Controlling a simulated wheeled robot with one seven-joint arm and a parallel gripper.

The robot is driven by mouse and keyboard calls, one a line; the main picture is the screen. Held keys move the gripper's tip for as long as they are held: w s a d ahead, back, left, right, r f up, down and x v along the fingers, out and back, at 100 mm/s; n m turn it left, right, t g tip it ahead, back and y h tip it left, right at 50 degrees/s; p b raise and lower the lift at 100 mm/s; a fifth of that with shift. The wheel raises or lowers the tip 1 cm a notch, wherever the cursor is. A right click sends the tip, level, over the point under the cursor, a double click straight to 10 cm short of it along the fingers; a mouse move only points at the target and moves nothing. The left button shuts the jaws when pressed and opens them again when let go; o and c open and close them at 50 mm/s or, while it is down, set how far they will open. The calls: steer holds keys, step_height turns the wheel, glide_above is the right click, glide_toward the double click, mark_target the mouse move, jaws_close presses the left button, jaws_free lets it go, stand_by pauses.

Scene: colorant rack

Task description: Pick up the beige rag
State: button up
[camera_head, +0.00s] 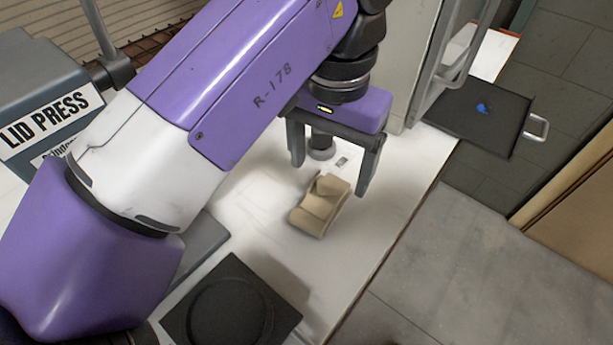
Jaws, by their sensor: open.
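The beige rag (321,206) lies folded on the white counter, just below my gripper in the picture. My gripper (330,178) hangs from the purple arm with its two dark fingers pointing down and spread apart. The fingers are open and nothing is between them that I can see gripped. The fingertips are near the rag's far end; I cannot tell how high above the counter they are. A small dark cylindrical thing (321,148) shows behind the fingers.
A black square plate with a round recess (232,310) lies at the counter's near edge. A lid press (45,95) stands at left. A black tray with a blue spot (480,117) is at upper right. The counter (385,185) is clear right of the rag; floor lies beyond its edge.

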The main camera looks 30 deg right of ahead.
mark_target(324, 195)
steer(key=shift+w+f, duration=0.1)
steer(key=shift+w, duration=0.25)
steer(key=shift+w+f, duration=0.1)
steer(key=shift+f, duration=0.25)
steer(key=shift+f+b, duration=0.55)
steer(key=shift+f, duration=2.9)
steer(key=shift+s, duration=0.2)
steer(key=c, duration=1.4)
steer(key=shift+r, duration=0.15)
step_height(324, 195, up, 20)
steer(key=p, duration=1.9)
steer(key=shift+a, duration=0.1)
